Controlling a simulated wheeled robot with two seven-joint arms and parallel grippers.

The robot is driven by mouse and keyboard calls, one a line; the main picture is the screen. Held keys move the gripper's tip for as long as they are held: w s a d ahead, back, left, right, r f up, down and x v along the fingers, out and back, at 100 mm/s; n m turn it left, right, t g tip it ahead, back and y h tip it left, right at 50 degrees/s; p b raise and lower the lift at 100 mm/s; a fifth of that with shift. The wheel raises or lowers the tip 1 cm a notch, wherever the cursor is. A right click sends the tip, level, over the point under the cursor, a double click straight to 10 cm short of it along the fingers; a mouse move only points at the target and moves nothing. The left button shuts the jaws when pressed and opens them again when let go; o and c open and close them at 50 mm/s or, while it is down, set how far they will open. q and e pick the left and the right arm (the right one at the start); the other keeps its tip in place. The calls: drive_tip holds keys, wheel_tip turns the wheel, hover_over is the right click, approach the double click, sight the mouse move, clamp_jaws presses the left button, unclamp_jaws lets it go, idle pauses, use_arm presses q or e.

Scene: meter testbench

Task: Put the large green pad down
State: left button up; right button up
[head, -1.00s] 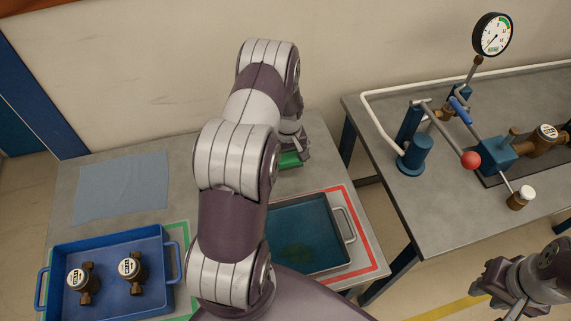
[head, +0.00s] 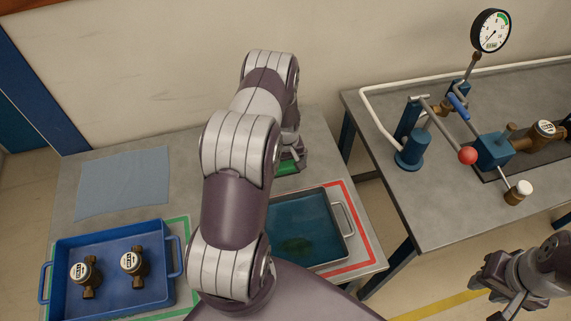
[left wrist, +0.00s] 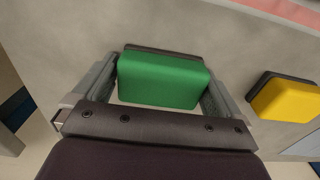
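The large green pad (left wrist: 162,80) fills the space between the two fingers of my left gripper (left wrist: 160,92) in the left wrist view. Both fingers meet its sides, and a dark layer shows along its far edge. In the head view only a small part of the green pad (head: 288,167) shows below my left gripper (head: 291,158), behind the grey tray; my arm hides the rest. I cannot tell whether the pad touches the table. My right gripper (head: 503,287) is at the lower right, with its fingers apart and empty.
A yellow pad (left wrist: 285,99) lies right of the green one in the left wrist view. A grey tray (head: 350,232) stands inside a red outline. A blue tray (head: 57,262) holds two meters. A blue cloth (head: 123,182) lies behind it. The test bench (head: 440,211) stands to the right.

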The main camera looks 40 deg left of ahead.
sight(285, 163)
use_arm(q)
drive_tip(key=shift+s+d+f, duration=0.1)
drive_tip(key=shift+s+f, duration=0.15)
drive_tip(key=shift+r+p, duration=0.45)
drive_tip(key=shift+r, duration=0.05)
wheel_tip(285, 163, up, 11)
drive_tip(key=b, duration=0.3)
drive_tip(key=s+d+r+m, duration=0.5)
drive_tip(key=s+d, duration=0.1)
drive_tip(key=d, duration=0.2)
drive_tip(key=s+d+r+m+t, duration=0.1)
drive_tip(key=s+d+r+m, duration=0.4)
drive_tip(key=d, duration=0.4)
drive_tip(key=shift+s+d+r, duration=0.2)
drive_tip(key=shift+s+r, duration=0.55)
drive_tip(key=shift+s, duration=0.05)
